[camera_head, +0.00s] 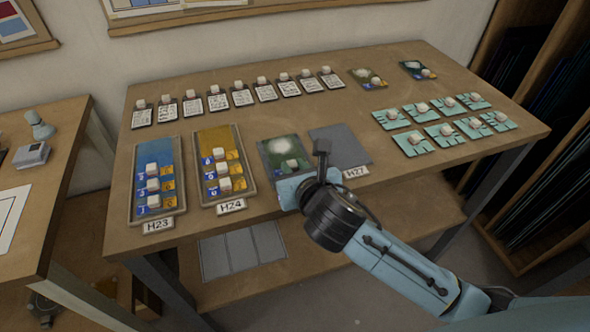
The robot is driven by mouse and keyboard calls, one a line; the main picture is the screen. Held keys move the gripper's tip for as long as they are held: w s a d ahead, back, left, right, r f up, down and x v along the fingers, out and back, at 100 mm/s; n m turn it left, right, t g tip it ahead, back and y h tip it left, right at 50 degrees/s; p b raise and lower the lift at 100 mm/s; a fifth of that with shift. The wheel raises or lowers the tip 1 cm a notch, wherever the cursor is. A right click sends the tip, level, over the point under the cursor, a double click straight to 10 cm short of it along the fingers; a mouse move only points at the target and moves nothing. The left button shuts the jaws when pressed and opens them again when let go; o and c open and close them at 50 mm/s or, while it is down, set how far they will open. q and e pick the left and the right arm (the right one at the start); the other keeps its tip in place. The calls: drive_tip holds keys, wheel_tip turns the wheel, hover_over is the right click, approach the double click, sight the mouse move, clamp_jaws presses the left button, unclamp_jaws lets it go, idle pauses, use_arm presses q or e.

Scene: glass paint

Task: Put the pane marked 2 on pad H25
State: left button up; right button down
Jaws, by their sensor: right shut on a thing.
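A green pane with a white patch and a pale knob (281,148) lies on the third place from the left at the table front. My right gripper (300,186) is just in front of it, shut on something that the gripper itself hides. The label of this place is hidden too, so I cannot see which pad is H25. My left gripper is not in view.
Tray H23 (184,175) and tray H24 (253,172) hold knobbed panes with small number marks. Several knobbed cards line the back, and several teal pieces (411,142) lie at the right.

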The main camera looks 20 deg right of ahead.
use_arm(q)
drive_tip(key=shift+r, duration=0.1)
use_arm(e)
drive_tip(key=c, duration=1.4)
unclamp_jaws()
drive_tip(key=shift+f, duration=0.1)
drive_tip(key=shift+c, duration=0.2)
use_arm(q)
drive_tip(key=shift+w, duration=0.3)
use_arm(e)
drive_tip(key=shift+o, duration=0.7)
drive_tip(key=shift+s+r, duration=0.1)
drive_tip(key=shift+r, duration=0.15)
use_arm(q)
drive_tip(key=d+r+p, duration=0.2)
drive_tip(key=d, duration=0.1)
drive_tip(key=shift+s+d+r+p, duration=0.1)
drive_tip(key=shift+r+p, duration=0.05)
drive_tip(key=shift+p, duration=0.15)
use_arm(e)
drive_tip(key=v, duration=1.1)
drive_tip(key=shift+s, duration=0.35)
drive_tip(key=shift+r, duration=0.15)
